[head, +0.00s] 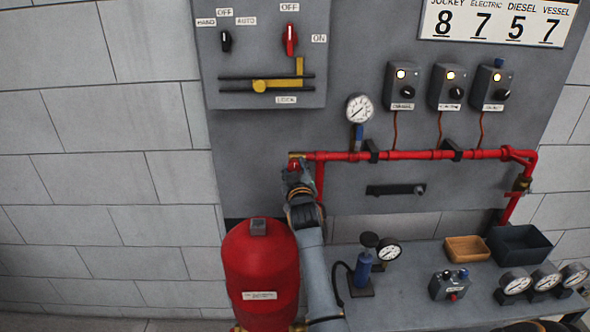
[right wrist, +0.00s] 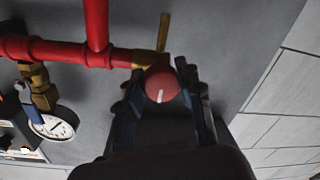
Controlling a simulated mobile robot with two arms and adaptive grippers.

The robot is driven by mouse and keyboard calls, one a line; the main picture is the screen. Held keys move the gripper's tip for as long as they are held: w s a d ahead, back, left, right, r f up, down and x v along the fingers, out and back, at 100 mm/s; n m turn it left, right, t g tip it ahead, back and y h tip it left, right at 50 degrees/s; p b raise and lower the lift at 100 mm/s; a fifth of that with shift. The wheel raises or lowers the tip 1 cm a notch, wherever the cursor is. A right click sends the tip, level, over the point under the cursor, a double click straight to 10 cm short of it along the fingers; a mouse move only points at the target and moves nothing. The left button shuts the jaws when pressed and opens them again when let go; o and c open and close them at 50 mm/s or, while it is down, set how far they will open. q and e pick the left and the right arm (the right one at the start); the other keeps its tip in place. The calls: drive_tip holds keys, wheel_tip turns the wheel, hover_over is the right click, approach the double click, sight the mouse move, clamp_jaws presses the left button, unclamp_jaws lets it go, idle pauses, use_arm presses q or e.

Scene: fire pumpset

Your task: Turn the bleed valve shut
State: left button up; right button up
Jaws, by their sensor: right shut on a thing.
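The bleed valve is a red round knob (head: 294,165) on a brass fitting at the left end of the red pipe. In the right wrist view the knob (right wrist: 162,84) has a white line on its face, which points down in the picture. My right gripper (head: 296,172) reaches up to it from below. In the right wrist view the two dark fingers of the gripper (right wrist: 162,88) stand on either side of the knob, shut on it. A brass stem (right wrist: 164,32) shows beyond the knob. The left gripper is not in view.
The red pipe (head: 407,155) runs along the grey panel. A gauge (head: 360,108) stands above it. A red tank (head: 260,272) stands close left of my arm. The bench (head: 405,300) holds gauges, a blue pump (head: 363,270), a wooden tray (head: 467,237) and a dark bin (head: 518,256).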

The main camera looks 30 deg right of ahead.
drive_tip(key=shift+f, duration=0.1)
drive_tip(key=o, duration=1.2)
drive_tip(key=shift+s, duration=0.1)
drive_tip(key=v, duration=0.7)
drive_tip(key=shift+s+a, duration=0.1)
drive_tip(key=shift+s, duration=0.05)
